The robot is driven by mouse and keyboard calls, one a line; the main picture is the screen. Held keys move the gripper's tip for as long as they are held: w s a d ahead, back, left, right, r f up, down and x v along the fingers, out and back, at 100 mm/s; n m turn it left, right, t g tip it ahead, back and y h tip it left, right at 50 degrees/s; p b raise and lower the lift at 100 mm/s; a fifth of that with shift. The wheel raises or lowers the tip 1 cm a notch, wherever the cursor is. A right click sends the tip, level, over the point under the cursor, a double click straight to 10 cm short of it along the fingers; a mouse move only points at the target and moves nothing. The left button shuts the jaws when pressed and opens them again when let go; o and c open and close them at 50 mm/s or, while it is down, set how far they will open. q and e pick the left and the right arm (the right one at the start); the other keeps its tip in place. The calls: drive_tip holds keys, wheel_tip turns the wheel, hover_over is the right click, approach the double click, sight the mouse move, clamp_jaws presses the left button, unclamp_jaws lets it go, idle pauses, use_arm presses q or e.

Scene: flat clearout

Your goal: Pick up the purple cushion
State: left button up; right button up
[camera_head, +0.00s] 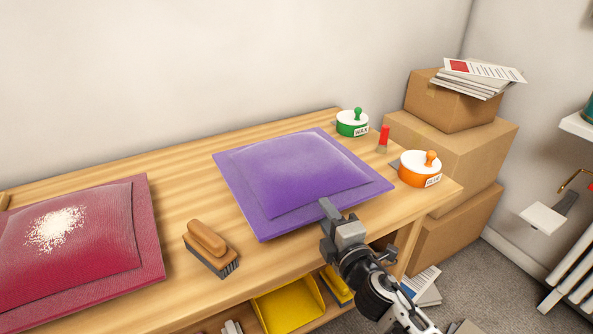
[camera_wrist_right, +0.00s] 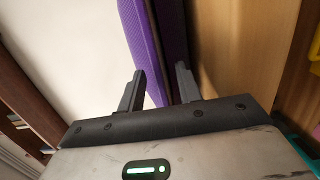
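The purple cushion (camera_head: 300,172) lies flat on the wooden bench (camera_head: 190,190), its front right edge close to the bench's front. My right gripper (camera_head: 326,210) is at that front edge, its fingers pointing toward the cushion. In the right wrist view, the fingers (camera_wrist_right: 160,72) are apart, with the cushion's purple edge (camera_wrist_right: 172,40) showing between them. I cannot tell whether either finger touches the cushion. My left gripper is not in view.
A red cushion (camera_head: 110,215) with white crumbs lies at the left, and a brush (camera_head: 208,242) lies between the cushions. A green-and-white tin (camera_head: 351,124), a red-topped item (camera_head: 383,138) and an orange tin (camera_head: 420,170) stand at the right. Cardboard boxes (camera_head: 440,145) are stacked beyond.

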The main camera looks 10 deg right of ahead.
clamp_jaws()
drive_tip(key=shift+w+r, duration=0.1)
drive_tip(key=shift+r, duration=0.05)
drive_tip(key=shift+r, duration=0.1)
